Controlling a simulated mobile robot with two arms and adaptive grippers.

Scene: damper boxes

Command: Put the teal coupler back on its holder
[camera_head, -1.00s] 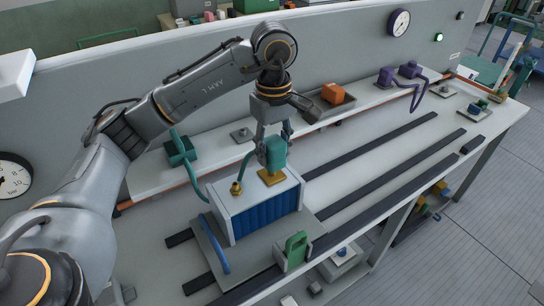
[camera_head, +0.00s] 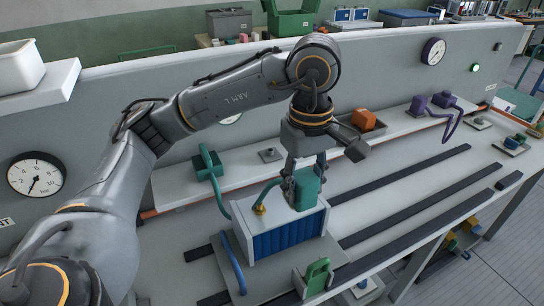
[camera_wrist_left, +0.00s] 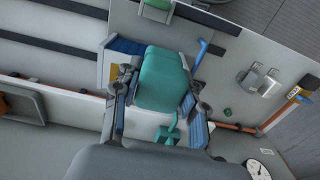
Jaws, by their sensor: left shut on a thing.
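The teal coupler (camera_head: 307,190) is held upright between the fingers of my left gripper (camera_head: 304,178), over the top of the blue-finned box (camera_head: 287,238). I cannot tell whether its bottom touches the box. In the left wrist view the coupler (camera_wrist_left: 164,78) fills the space between the fingers. A small grey plate with a short post (camera_head: 269,155) sits empty on the ledge, possibly the holder. My right gripper is not in view.
An orange block (camera_head: 364,119) lies in a grey tray on the ledge. A blue handle (camera_head: 232,268) and a green clamp (camera_head: 317,276) flank the box. Dark rails (camera_head: 410,208) cross the clear bench at right.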

